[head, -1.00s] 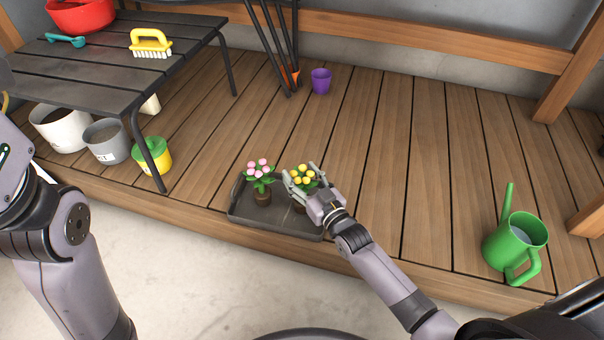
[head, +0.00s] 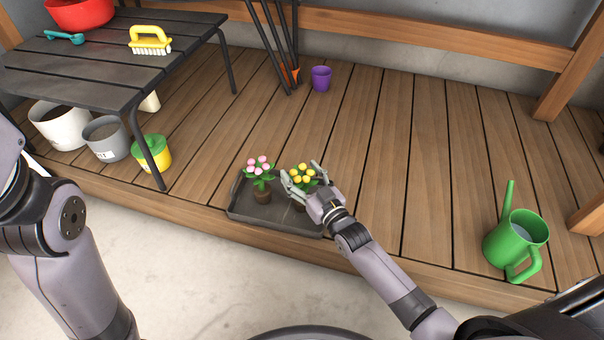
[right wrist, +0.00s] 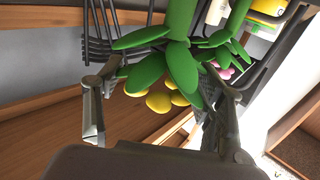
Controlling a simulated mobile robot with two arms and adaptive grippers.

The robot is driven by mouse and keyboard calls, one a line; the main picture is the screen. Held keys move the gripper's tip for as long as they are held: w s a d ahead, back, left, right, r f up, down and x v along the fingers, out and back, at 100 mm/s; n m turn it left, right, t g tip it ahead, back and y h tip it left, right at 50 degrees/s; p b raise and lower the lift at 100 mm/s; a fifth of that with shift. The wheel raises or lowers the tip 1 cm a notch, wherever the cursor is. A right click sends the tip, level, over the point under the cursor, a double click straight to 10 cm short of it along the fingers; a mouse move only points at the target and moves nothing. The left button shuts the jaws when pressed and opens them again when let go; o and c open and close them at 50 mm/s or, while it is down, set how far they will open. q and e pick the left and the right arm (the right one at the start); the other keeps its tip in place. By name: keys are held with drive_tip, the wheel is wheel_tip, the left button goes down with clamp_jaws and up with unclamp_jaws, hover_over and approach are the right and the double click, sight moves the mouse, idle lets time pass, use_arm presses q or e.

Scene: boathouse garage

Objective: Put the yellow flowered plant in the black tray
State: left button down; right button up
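The yellow flowered plant (head: 303,174) stands upright at the right side of the black tray (head: 248,213), its pot partly hidden behind my gripper. My right gripper (head: 300,173) is open, with its fingers apart on either side of the plant's leaves and flowers. In the right wrist view the fingers are spread wide, and the yellow flowers (right wrist: 160,102) and green leaves show between and beyond them. A pink flowered plant (head: 261,172) stands in the tray to the left. Of my left arm only links show at the left edge; its gripper is out of view.
A green watering can (head: 512,243) stands on the wooden deck at right. A slatted dark table (head: 100,85) with pots and a yellow-green bucket (head: 153,156) below is at left. A purple pot (head: 321,79) stands farther back. The deck between is clear.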

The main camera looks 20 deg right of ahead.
drive_tip(key=shift+o, duration=1.4)
drive_tip(key=shift+f, duration=0.1)
drive_tip(key=shift+s, duration=0.15)
drive_tip(key=v, duration=1.1)
drive_tip(key=shift+s, duration=0.35)
drive_tip(key=shift+c, duration=0.5)
clamp_jaws()
